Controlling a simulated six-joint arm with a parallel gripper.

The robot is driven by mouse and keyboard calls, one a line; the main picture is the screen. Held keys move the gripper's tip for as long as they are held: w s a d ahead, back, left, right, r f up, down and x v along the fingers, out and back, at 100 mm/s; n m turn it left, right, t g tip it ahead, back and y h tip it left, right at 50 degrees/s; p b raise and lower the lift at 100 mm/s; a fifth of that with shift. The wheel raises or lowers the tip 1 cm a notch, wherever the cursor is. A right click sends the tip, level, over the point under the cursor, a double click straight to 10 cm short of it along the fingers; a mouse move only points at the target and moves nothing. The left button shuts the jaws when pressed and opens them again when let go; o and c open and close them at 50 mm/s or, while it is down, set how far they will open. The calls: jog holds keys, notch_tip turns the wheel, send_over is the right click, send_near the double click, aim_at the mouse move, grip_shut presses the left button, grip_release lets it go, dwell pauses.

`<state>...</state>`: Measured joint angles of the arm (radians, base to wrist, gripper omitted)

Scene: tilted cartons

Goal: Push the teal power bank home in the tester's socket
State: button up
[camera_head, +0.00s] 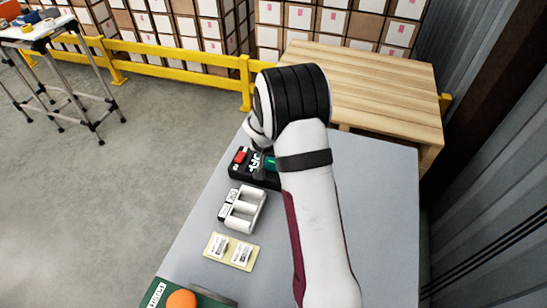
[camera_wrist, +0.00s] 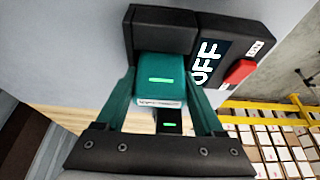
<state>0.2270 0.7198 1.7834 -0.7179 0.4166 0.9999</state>
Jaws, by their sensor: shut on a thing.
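The teal power bank (camera_wrist: 160,82) sits between the two fingers of my gripper (camera_wrist: 161,92) in the wrist view; the gripper is shut on it. A green light bar shows on its face. Its far end meets the black socket block (camera_wrist: 163,28) of the tester (camera_wrist: 240,45); how deep it sits in the socket cannot be told. The tester's display (camera_wrist: 208,62) reads OFF beside a red button (camera_wrist: 240,71). In the head view the tester (camera_head: 238,169) stands on the table, partly behind my arm, and a little of the teal power bank (camera_head: 270,163) shows.
Nearer on the grey table (camera_head: 385,215) are a white slotted holder (camera_head: 243,209), a pale card with labels (camera_head: 231,250) and a green box (camera_head: 158,294) with an orange dome. The table's right side is clear.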

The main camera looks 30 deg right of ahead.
dwell(0.4)
jog(key=o, duration=1.3)
jog(key=shift+c, duration=1.6)
notch_tip(320, 180, up, 7)
jog(key=shift+f, duration=0.15)
jog(key=shift+r, duration=0.65)
